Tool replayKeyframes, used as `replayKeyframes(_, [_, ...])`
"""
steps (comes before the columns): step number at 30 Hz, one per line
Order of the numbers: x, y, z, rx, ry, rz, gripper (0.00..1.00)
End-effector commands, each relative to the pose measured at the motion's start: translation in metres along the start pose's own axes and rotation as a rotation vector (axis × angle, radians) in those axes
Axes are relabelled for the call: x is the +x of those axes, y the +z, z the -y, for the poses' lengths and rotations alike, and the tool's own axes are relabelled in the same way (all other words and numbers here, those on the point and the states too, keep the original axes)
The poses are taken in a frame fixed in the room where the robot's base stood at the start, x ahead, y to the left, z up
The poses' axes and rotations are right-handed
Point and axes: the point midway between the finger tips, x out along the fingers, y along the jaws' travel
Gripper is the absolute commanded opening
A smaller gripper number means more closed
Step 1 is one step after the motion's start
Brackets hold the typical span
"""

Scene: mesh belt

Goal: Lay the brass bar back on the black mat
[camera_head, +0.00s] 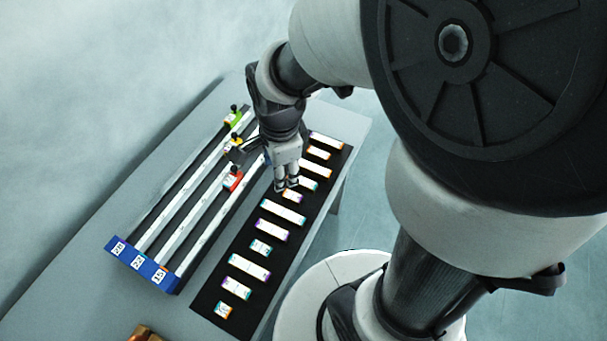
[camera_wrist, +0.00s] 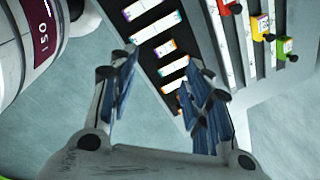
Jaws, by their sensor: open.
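The black mat (camera_head: 243,318) lies along the right side of the table and holds a row of several pale bars with coloured ends. In the wrist view the mat (camera_wrist: 152,66) shows beyond my fingers. I cannot pick out a clearly brass bar on it. A brass-brown object (camera_head: 142,334) is cut off by the bottom edge of the head view; I cannot tell whether it is the bar. My gripper (camera_head: 287,186) is over the far half of the mat, among the bars. In the wrist view my gripper (camera_wrist: 160,66) has its fingers spread, with nothing held between them.
Left of the mat stands a rack of pale rails with a blue numbered end block (camera_head: 138,262). Green (camera_head: 233,118), yellow (camera_head: 235,142) and red (camera_head: 232,180) sliders sit on it. The grey table (camera_head: 85,270) is clear to the left.

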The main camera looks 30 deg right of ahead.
Motion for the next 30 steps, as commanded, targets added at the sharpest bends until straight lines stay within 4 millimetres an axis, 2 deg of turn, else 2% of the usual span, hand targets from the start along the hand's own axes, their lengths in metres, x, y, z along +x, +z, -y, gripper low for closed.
replayKeyframes(1, [-0.023,-0.001,-0.005,-0.145,-0.038,0.000,0.45])
replayKeyframes(6, [-0.082,-0.003,-0.036,-0.695,-0.123,-0.035,0.45])
replayKeyframes(10, [-0.114,-0.005,-0.065,-1.089,-0.176,-0.091,0.45])
replayKeyframes(15, [-0.136,-0.008,-0.093,-1.461,-0.210,-0.166,0.45])
replayKeyframes(21, [-0.143,-0.009,-0.106,-1.630,-0.217,-0.204,0.45])
replayKeyframes(30, [-0.143,-0.009,-0.106,-1.637,-0.216,-0.204,0.45])
